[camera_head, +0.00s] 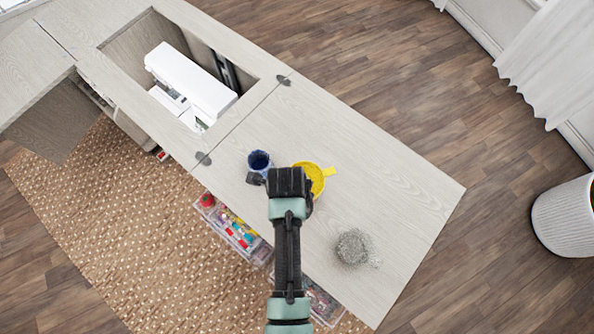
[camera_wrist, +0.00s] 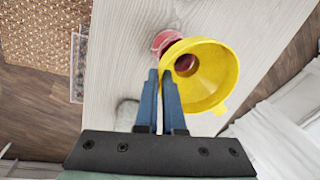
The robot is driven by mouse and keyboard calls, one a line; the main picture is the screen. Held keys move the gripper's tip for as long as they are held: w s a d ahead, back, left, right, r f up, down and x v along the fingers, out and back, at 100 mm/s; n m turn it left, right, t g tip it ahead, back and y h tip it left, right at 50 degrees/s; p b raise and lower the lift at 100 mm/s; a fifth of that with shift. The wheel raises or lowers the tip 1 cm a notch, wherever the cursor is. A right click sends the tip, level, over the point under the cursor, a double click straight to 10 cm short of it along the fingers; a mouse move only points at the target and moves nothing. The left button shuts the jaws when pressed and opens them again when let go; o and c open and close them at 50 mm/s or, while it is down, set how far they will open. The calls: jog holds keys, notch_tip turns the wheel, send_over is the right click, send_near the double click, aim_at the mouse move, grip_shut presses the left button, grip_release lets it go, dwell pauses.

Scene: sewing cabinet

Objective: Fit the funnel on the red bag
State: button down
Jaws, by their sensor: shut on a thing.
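The yellow funnel (camera_wrist: 222,72) is wide-mouthed with a small tab on its rim. My gripper (camera_wrist: 161,74) is shut on the near left side of the funnel's rim. Part of a red thing (camera_wrist: 163,41), likely the red bag, shows just behind the funnel's left edge. Dark red also shows through the funnel's hole. I cannot tell whether the spout is in the bag or above it. In the head view, the funnel (camera_head: 318,178) shows beside my gripper (camera_head: 289,182), which hides part of it, and no red bag is visible there.
A blue container (camera_head: 259,160) stands left of my gripper on the pale cabinet top (camera_head: 400,200). A grey mottled item (camera_head: 353,246) lies to the lower right. A white sewing machine (camera_head: 190,80) sits in the cabinet opening. Clear boxes (camera_head: 238,230) stand below the front edge.

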jog(key=shift+f+b, duration=1.45)
jog(key=shift+f, duration=0.45)
jog(key=shift+f, duration=0.35)
jog(key=c, duration=1)
grip_release()
jog(key=shift+o, duration=0.2)
